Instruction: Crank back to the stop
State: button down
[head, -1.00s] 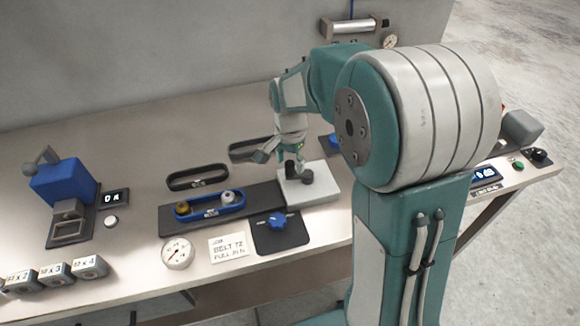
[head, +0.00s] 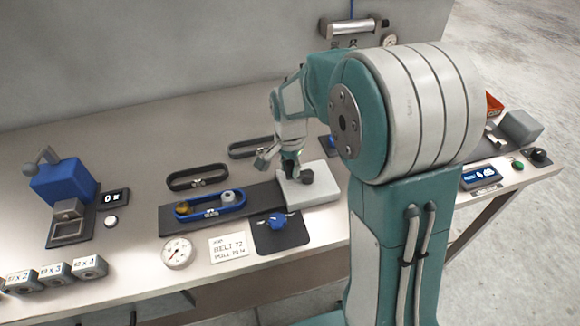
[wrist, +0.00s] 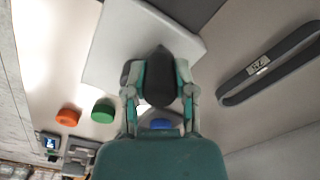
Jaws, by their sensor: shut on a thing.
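The crank stands on a pale block (head: 322,190) at the right end of a dark base plate. Its dark handle (wrist: 159,75) sits between my fingers in the wrist view, and my gripper (wrist: 159,92) is shut on it. In the head view my gripper (head: 289,158) reaches down to the left part of the block. A dark round hub (head: 307,176) shows just right of the fingers. A blue belt loop (head: 210,212) lies around two small pulleys, one yellowish and one pale, left of the block. My fingers partly hide the crank handle, and its exact angle is unclear.
A dial gauge (head: 177,253), a job card (head: 229,246) and a blue knob (head: 277,220) on a dark plate lie in front. Two dark belts (head: 198,177) (head: 251,148) lie behind. A blue device (head: 64,186) stands at left, with several marked blocks before it.

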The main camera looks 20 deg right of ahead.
jog(key=shift+s+f+n, duration=0.1)
jog(key=shift+s+n, duration=0.15)
jog(key=shift+n, duration=0.15)
jog(key=shift+s+n, duration=0.4)
jog(key=shift+n, duration=0.5)
jog(key=n, duration=0.1)
jog(key=s+n, duration=0.1)
jog(key=n, duration=0.1)
jog(key=shift+s+d+n, duration=0.1)
jog(key=shift+s+n, duration=0.15)
jog(key=shift+n, duration=0.05)
jog(key=n, duration=0.1)
jog(key=s+n, duration=0.1)
jog(key=n, duration=0.1)
jog(key=shift+s+d+n, duration=0.1)
jog(key=shift+d+n, duration=0.2)
jog(key=shift+d, duration=0.1)
jog(key=shift+s+d+n, duration=0.25)
jog(key=shift+n, duration=0.6)
jog(key=shift+s+d+n, duration=0.2)
jog(key=shift+d+n, duration=0.05)
jog(key=shift+n, duration=0.6)
jog(key=shift+c, duration=2.2)
grip_release()
